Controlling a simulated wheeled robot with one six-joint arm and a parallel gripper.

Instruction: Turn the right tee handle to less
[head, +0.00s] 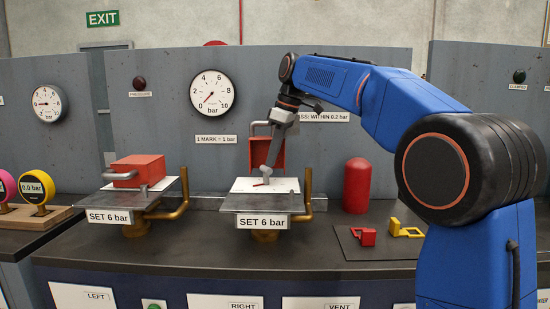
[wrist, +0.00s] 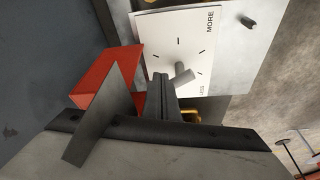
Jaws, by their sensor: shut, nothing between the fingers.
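The right station has a white dial plate (head: 284,185) on a grey platform labelled SET 6 bar, with its red cover (head: 262,153) swung up behind. In the wrist view the plate (wrist: 197,30) reads MORE and LESS with tick marks between. A grey stub, seemingly part of the right tee handle (wrist: 183,72), stands on the plate, partly hidden by my fingers. My gripper (head: 266,177) points down over the plate, shut and empty. In the wrist view its fingers (wrist: 162,85) are right beside the handle; I cannot tell whether they touch.
The left station has its red cover (head: 138,170) down. A red cylinder (head: 357,186) stands right of the station. Red (head: 364,236) and yellow (head: 405,229) pieces lie on a dark mat in front.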

